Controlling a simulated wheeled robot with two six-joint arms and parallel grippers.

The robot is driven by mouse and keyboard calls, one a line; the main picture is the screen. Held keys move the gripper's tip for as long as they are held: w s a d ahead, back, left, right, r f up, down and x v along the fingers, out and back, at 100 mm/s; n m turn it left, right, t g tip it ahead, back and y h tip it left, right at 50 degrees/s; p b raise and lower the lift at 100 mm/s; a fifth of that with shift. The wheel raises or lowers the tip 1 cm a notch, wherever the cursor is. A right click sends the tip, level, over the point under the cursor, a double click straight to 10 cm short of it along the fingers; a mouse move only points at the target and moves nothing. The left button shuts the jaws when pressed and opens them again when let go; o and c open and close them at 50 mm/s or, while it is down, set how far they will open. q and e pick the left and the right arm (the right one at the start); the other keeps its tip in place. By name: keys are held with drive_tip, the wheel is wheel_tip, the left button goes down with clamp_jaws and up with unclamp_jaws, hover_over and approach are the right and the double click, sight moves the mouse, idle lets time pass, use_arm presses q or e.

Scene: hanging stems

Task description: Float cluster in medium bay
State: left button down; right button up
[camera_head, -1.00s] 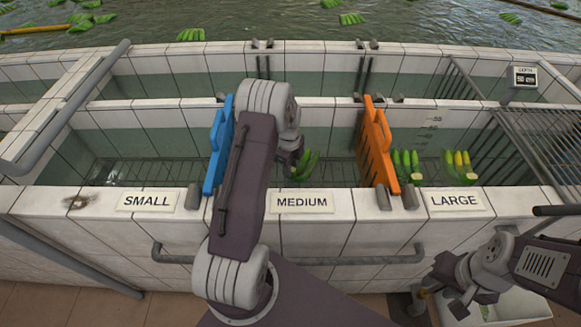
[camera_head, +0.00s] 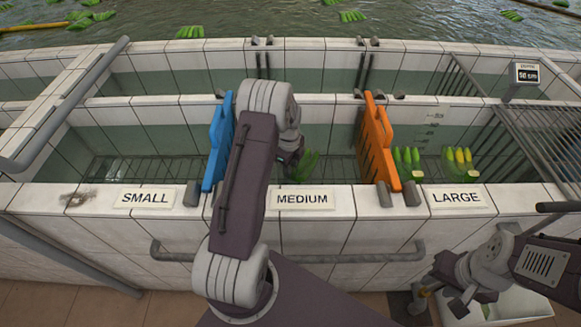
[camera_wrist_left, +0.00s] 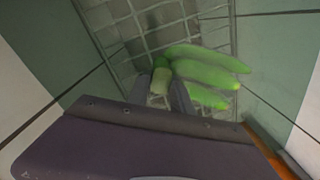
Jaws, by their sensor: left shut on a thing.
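A green banana cluster (camera_head: 305,166) is in the medium bay, between the blue divider (camera_head: 218,143) and the orange divider (camera_head: 378,142). My left gripper (camera_head: 291,160) reaches down into this bay and is shut on the cluster's pale stem end. In the left wrist view the gripper (camera_wrist_left: 170,95) holds the stem end, and the fingers of the cluster (camera_wrist_left: 205,70) spread to the right above the bay's grid floor. I cannot tell whether the cluster touches water or floor. My right gripper is low at the right, and its jaws are unclear.
The MEDIUM label (camera_head: 302,199) is on the front wall below the bay. The large bay holds two clusters, one green (camera_head: 407,158) and one yellow-green (camera_head: 460,159). The small bay at left looks empty. A metal rack (camera_head: 540,150) covers the far right.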

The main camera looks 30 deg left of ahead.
use_arm(q)
drive_tip(key=shift+f, duration=0.1)
drive_tip(key=c, duration=1.1)
unclamp_jaws()
drive_tip(key=shift+o, duration=0.2)
drive_tip(key=r, duration=0.9)
drive_tip(key=shift+s, duration=0.2)
wheel_tip(320, 180, up, 18)
drive_tip(key=p, duration=1.5)
drive_tip(key=shift+f+p, duration=0.2)
drive_tip(key=shift+p, duration=0.2)
